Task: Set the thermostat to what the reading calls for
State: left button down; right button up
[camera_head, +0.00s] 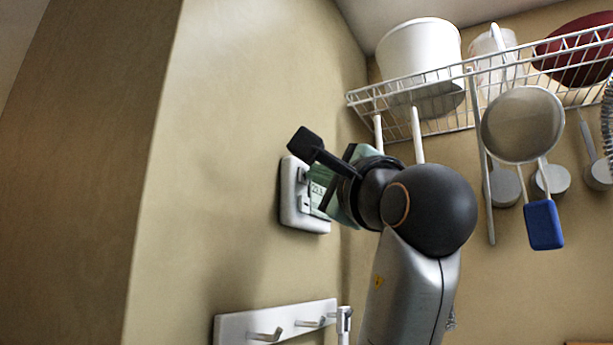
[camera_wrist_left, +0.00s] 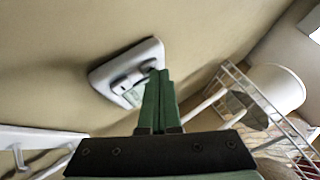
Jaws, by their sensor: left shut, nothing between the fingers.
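The thermostat (camera_head: 289,205) is a white rounded box fixed to the beige wall. Its small pale green display (camera_head: 317,190) shows digits that I cannot read with certainty, and my gripper partly covers its right side. My left gripper (camera_head: 328,200) is shut and empty, with its green fingers right in front of the thermostat. In the left wrist view the shut fingertips (camera_wrist_left: 159,76) overlap the right edge of the thermostat (camera_wrist_left: 105,76), beside its buttons and display. I cannot tell whether they touch it. My right gripper is not in view.
A white hook rail (camera_head: 235,327) is on the wall below. A wire shelf (camera_head: 360,97) at upper right holds a white bucket (camera_head: 420,50), a clear jug (camera_head: 493,45) and a dark red bowl (camera_head: 580,50). Utensils, including a strainer (camera_head: 523,125), hang under it. The wall left of the thermostat is bare.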

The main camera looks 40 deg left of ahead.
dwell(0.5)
pick_arm(q)
jog(key=shift+w+d, duration=0.2)
jog(key=shift+d, duration=0.55)
jog(key=d, duration=0.2)
jog(key=w+d+p, duration=0.1)
jog(key=d, duration=0.1)
jog(key=shift+d, duration=0.4)
dwell(0.5)
